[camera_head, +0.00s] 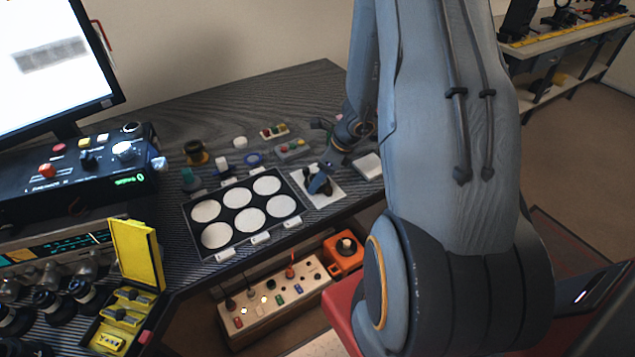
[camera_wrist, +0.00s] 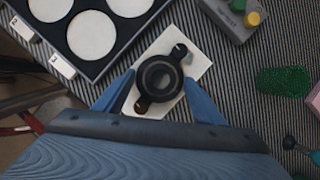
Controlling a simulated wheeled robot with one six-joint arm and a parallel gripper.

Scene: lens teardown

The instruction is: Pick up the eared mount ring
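The eared mount ring (camera_wrist: 143,76) is a black ring with two ears, one at the upper right and one at the lower left, in the wrist view. My gripper (camera_wrist: 159,79) is open, with one blue finger on each side of the ring. I cannot tell whether either finger touches it. In the head view my gripper (camera_head: 319,181) is over the white pad (camera_head: 328,197) and partly hides the dark ring.
A black tray with several white round discs (camera_head: 236,214) lies left of the pad. A grey block with yellow and green knobs (camera_wrist: 232,17) is at the upper right in the wrist view. A green textured piece (camera_wrist: 283,81) lies to the right. A yellow open case (camera_head: 135,255) stands at the left front.

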